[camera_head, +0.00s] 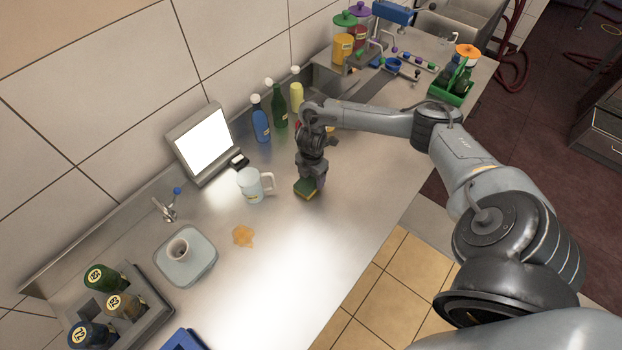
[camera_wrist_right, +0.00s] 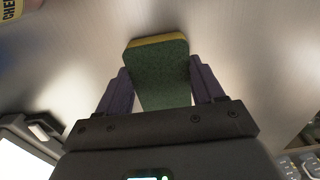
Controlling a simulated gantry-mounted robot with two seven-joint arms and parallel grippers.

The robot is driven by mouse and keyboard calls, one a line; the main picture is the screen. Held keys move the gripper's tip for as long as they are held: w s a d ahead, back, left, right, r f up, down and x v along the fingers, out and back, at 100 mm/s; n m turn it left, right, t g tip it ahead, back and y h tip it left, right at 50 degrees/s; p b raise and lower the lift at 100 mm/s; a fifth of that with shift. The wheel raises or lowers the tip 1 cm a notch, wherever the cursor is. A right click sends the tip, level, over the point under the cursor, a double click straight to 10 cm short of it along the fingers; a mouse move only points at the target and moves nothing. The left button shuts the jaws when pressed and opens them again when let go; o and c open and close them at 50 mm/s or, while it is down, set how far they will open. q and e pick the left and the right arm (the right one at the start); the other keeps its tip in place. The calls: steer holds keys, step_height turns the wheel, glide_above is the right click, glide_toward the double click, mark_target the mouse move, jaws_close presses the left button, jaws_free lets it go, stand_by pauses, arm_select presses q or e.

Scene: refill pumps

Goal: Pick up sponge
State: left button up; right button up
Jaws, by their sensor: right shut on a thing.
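The sponge (camera_head: 305,189), green on one face and yellow on the other, is at my right gripper (camera_head: 313,181) over the steel counter, right of a frosted mug. In the right wrist view the sponge (camera_wrist_right: 158,72) sits between the two purple-grey fingers of my right gripper (camera_wrist_right: 157,88), which are shut on its sides. Its green face is toward the camera and a yellow edge shows at the far end. I cannot tell whether the sponge touches the counter. My left gripper is not in view.
A frosted mug (camera_head: 250,186) stands close left of the gripper. An orange spill (camera_head: 243,236) lies on the counter. A lit screen (camera_head: 204,141) and several bottles, including a green one (camera_head: 279,112), stand along the wall. The front right counter is clear.

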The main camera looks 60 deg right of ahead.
mark_target(313, 178)
steer(key=r, duration=0.4)
steer(key=shift+s+d+r, duration=0.1)
steer(key=shift+s+d, duration=0.1)
steer(key=shift+d, duration=0.1)
steer(key=s+d+r+b, duration=0.1)
steer(key=s+d+r, duration=0.5)
steer(key=s+d, duration=0.1)
steer(key=shift+d+r, duration=0.25)
steer(key=shift+d, duration=0.4)
steer(key=shift+s, duration=0.1)
steer(key=o, duration=0.4)
steer(key=c, duration=0.4)
steer(key=shift+o, duration=0.2)
steer(key=shift+s, duration=0.1)
